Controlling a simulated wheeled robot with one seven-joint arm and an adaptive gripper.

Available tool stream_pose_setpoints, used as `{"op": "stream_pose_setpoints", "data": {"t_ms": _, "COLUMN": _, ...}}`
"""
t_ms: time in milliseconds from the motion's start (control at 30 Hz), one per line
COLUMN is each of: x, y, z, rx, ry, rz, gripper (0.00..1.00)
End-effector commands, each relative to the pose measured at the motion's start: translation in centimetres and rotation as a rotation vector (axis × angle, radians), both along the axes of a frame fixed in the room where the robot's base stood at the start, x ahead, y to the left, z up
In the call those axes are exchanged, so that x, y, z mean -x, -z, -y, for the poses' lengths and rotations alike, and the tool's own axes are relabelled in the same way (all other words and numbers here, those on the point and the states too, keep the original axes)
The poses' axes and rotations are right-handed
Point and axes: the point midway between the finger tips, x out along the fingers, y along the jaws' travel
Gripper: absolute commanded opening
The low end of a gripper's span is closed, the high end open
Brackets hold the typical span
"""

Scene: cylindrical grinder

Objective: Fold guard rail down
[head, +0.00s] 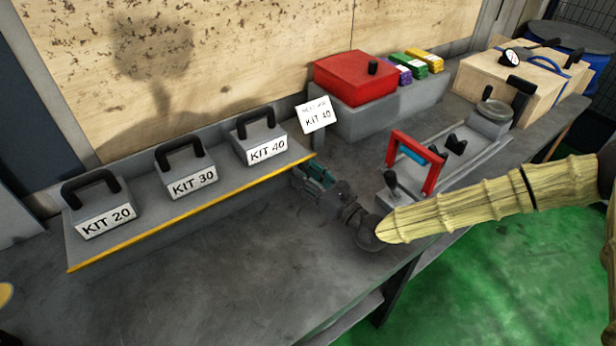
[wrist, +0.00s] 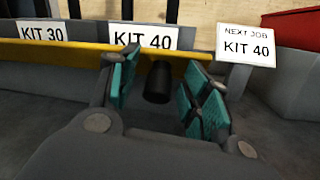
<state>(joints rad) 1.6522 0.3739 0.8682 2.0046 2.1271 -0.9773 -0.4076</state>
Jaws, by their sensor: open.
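A yellow rail (head: 200,209), which I take for the guard rail, runs along the front edge of the grey shelf holding the kits. It also crosses the wrist view (wrist: 60,48). A black cylindrical knob (wrist: 158,82) shows in front of the rail in the wrist view, between my fingers. My gripper (head: 312,175) is at the right end of the rail, low in front of it. In the wrist view my gripper (wrist: 161,88) is open, with teal pads on both sides of the knob. I cannot tell whether either pad touches it. In the head view my gripper hides the knob.
Kits marked KIT 20 (head: 108,220), KIT 30 (head: 193,182) and KIT 40 (head: 267,150) stand behind the rail. A NEXT JOB KIT 40 sign (head: 317,114) stands at the right. A red frame (head: 432,176) is right of my gripper. The bench front (head: 220,290) is clear.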

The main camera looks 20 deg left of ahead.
Motion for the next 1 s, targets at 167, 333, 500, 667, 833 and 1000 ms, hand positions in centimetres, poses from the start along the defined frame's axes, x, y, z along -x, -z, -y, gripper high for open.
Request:
{"op": "stream_pose_setpoints", "data": {"t_ms": 167, "x": -0.1, "y": -3.4, "z": -0.1, "rx": -0.004, "ry": -0.001, "rz": 0.008, "gripper": 0.47}}
{"op": "stream_pose_setpoints", "data": {"t_ms": 333, "x": -0.1, "y": -6.3, "z": 0.0, "rx": -0.004, "ry": -0.001, "rz": 0.008, "gripper": 0.47}}
{"op": "stream_pose_setpoints", "data": {"t_ms": 500, "x": -0.2, "y": -8.2, "z": 0.0, "rx": -0.003, "ry": 0.001, "rz": 0.007, "gripper": 0.47}}
{"op": "stream_pose_setpoints", "data": {"t_ms": 667, "x": -0.1, "y": -8.9, "z": 0.0, "rx": -0.003, "ry": 0.000, "rz": 0.005, "gripper": 0.47}}
{"op": "stream_pose_setpoints", "data": {"t_ms": 833, "x": -0.1, "y": -9.1, "z": 0.0, "rx": -0.003, "ry": 0.000, "rz": 0.005, "gripper": 0.47}}
{"op": "stream_pose_setpoints", "data": {"t_ms": 1000, "x": -0.1, "y": -9.1, "z": 0.0, "rx": -0.003, "ry": 0.000, "rz": 0.005, "gripper": 0.47}}
